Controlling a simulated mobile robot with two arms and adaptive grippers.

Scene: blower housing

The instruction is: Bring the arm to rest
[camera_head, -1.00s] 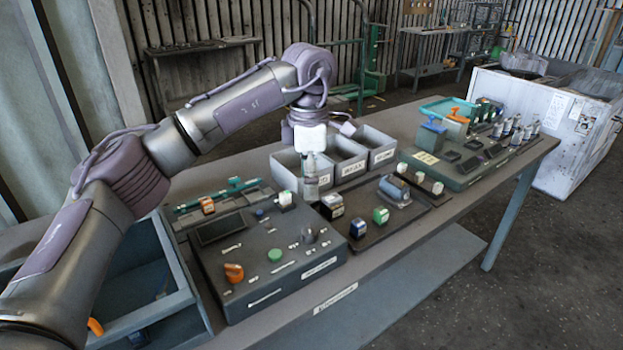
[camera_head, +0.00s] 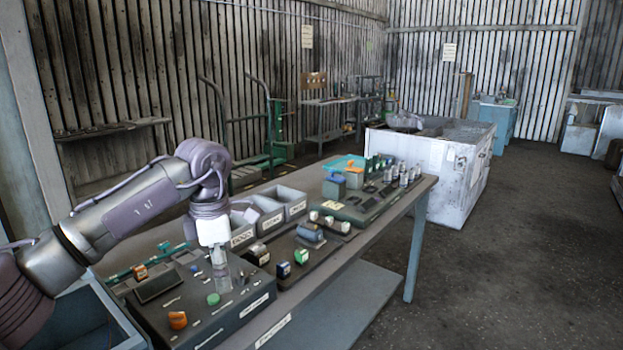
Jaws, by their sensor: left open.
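My left arm comes in from the left edge and bends down over the workbench (camera_head: 345,262). My left gripper (camera_head: 221,284) hangs below the white wrist piece, pointing down over the dark control panel (camera_head: 178,322) at the bench's near end. It is open, and I see nothing between its fingers. The panel carries an orange knob (camera_head: 177,320) and a green button (camera_head: 213,299) close to the fingers. Whether the fingertips touch the panel is hard to tell. My right gripper is not in view.
Labelled grey bins (camera_head: 294,207) stand along the bench's back edge. A second panel with small parts (camera_head: 367,203) lies at the far end. A blue-grey crate (camera_head: 118,318) is at the lower left. A white cabinet (camera_head: 425,170) stands beyond the bench. Open floor (camera_head: 520,270) lies to the right.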

